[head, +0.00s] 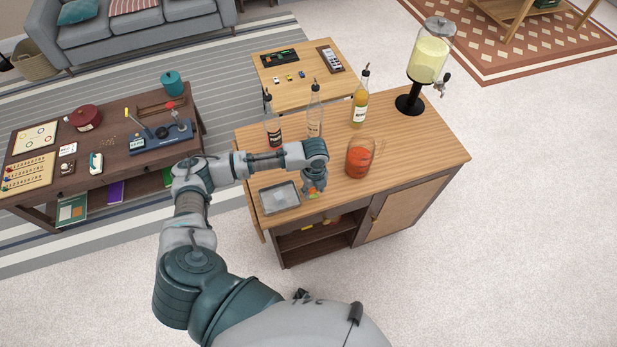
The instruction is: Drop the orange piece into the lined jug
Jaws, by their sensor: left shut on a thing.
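My left gripper (313,190) points down over the front edge of the wooden bar cabinet, between a grey tray and a glass jug. It is shut on a small orange piece (314,195), which is mostly hidden by the fingers. The clear jug (360,157) stands upright on the cabinet top, to the right of the gripper and apart from it. It looks filled with orange-red contents; lines on its wall are too small to make out. My right gripper is not in view.
The shallow grey tray (280,198) lies left of the gripper. Three bottles, a dark one (272,125), a clear one (315,112) and a yellow one (360,103), stand behind. A drink dispenser (428,62) stands at the back right. The cabinet top (425,145) is clear at right.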

